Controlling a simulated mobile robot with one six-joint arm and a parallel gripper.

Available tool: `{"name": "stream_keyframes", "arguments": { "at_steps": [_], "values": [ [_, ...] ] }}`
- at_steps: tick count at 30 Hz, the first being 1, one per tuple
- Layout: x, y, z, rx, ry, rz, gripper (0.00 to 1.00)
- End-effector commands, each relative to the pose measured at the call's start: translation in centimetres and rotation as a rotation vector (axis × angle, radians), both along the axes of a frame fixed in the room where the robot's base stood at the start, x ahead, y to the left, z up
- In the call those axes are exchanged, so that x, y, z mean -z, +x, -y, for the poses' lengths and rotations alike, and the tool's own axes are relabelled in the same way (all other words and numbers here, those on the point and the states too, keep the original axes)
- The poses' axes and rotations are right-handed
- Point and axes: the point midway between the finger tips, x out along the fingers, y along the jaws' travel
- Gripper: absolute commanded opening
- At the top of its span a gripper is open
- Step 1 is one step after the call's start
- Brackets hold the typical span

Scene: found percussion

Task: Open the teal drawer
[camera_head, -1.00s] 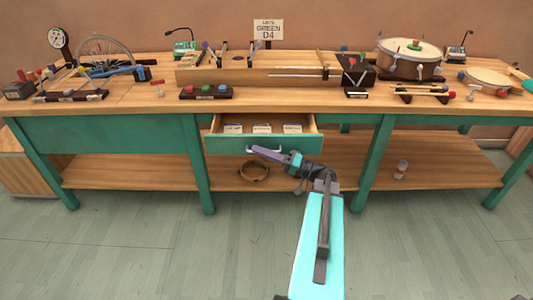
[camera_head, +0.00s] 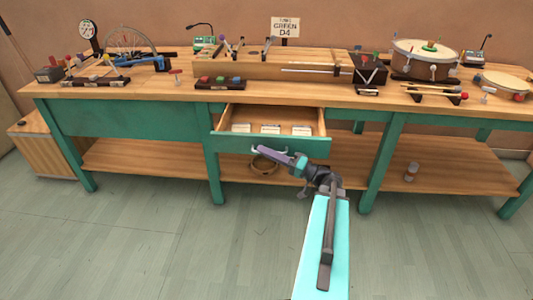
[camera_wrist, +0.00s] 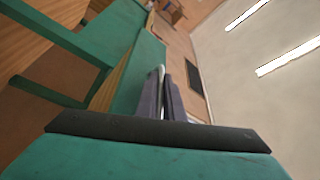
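The teal drawer (camera_head: 300,147) under the workbench stands well open, its wooden inside and several pale cards showing. Its pale handle (camera_head: 255,149) is on the left part of the teal front. My gripper (camera_head: 262,150) reaches it from the lower right. In the wrist view the two dark fingers (camera_wrist: 161,82) are close together with the pale handle (camera_wrist: 161,72) between their tips, so they look shut on it. The fingers hide much of the handle.
The workbench top (camera_head: 150,92) carries a drum (camera_head: 425,68), a wheel (camera_head: 123,42) and several small tools. A brown ring (camera_head: 264,164) and a small jar (camera_head: 411,171) are on the lower shelf (camera_head: 150,158). The floor in front is clear.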

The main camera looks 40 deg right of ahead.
Motion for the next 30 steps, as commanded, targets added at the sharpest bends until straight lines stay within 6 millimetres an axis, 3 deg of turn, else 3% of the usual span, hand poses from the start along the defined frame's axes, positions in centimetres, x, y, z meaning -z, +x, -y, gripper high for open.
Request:
{"name": "stream_keyframes", "arguments": {
  "at_steps": [17, 30],
  "values": [
    [0.1, -0.6, 0.5, 0.004, 0.001, 0.000, 0.15],
    [1.2, -5.1, 2.6, 0.007, 0.001, 0.000, 0.15]
  ]
}}
